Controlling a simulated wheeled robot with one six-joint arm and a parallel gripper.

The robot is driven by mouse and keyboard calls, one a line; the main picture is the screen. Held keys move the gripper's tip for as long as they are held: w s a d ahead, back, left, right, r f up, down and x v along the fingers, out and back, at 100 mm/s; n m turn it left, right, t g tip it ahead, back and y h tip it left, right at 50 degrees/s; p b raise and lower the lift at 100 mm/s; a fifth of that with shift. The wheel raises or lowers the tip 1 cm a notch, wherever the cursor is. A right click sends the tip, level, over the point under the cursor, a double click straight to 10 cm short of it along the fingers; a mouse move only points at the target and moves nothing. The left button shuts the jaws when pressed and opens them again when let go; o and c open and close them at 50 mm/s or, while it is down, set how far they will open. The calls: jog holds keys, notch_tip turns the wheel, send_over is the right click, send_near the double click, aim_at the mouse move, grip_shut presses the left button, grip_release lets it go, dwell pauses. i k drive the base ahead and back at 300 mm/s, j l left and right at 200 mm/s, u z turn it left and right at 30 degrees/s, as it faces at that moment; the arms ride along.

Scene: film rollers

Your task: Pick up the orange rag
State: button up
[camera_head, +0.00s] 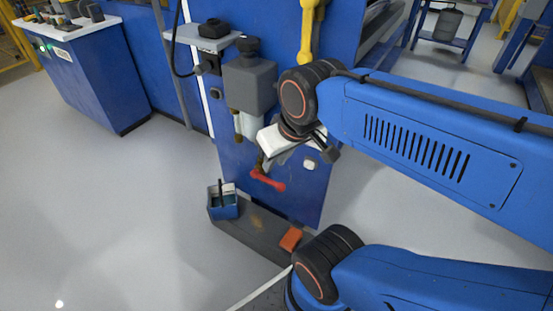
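The orange rag (290,239) is a small, flat orange patch on the dark grey ledge (255,232) at the foot of the blue machine, close to my lower arm joint. My blue arm reaches in from the right. My gripper (294,150), with white and dark parts, is at the arm's end in front of the machine's face. In the picture it is above the rag and apart from it. Its fingers are partly hidden and small, so I cannot tell whether they are open or shut. I see nothing orange at the gripper.
A blue box (223,203) with a dark upright item stands on the ledge's left end. A red handle (267,181) sticks out from the machine below my gripper. A grey block (250,84) juts out above. A blue cabinet (97,87) stands back left. The left floor is clear.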

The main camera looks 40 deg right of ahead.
aim_at(291, 238)
jog(key=k+j, duration=0.1)
jog(key=k, duration=0.4)
jog(key=k+j, duration=0.1)
jog(key=k, duration=0.35)
